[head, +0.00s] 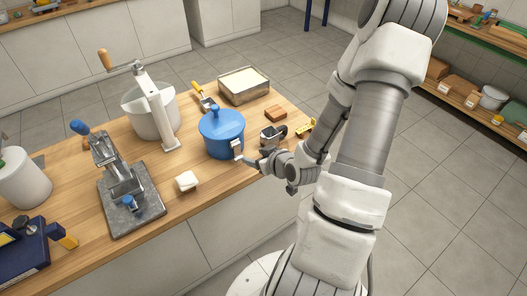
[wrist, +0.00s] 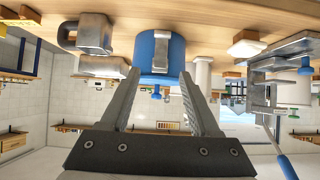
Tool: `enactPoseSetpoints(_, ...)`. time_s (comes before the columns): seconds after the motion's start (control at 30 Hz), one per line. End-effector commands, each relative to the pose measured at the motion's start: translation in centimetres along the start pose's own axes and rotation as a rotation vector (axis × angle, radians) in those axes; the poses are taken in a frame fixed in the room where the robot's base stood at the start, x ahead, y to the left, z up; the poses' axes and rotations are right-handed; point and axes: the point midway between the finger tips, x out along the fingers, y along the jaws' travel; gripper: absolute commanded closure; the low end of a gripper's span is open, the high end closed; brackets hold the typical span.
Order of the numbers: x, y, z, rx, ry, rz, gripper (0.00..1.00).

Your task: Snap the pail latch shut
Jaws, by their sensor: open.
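The blue pail (head: 222,138) stands upright on the wooden table with its knobbed blue lid (head: 221,122) on top. In the upside-down wrist view the pail (wrist: 145,52) is straight ahead, with a grey metal latch (wrist: 170,52) on its near side. Whether the latch is hooked or loose cannot be told. My gripper (head: 242,155) is at the pail's front right side, close to the latch. In the wrist view its two fingers (wrist: 163,78) are apart with nothing held between them; contact with the pail cannot be told.
A metal mug (head: 272,135) and a brown block (head: 275,114) lie right of the pail. A metal tray (head: 243,86) is behind. A white block (head: 186,181) is front left. A cranked white bucket (head: 151,113) and a clamp press (head: 123,181) stand further left.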

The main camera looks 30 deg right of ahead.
Motion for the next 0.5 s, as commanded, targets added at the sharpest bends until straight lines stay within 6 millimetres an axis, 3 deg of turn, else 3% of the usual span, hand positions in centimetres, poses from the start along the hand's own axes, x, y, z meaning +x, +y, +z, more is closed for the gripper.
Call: enactPoseSetpoints(0.5,-1.9,-0.3,0.0,-0.004,-0.010,0.003,0.38)
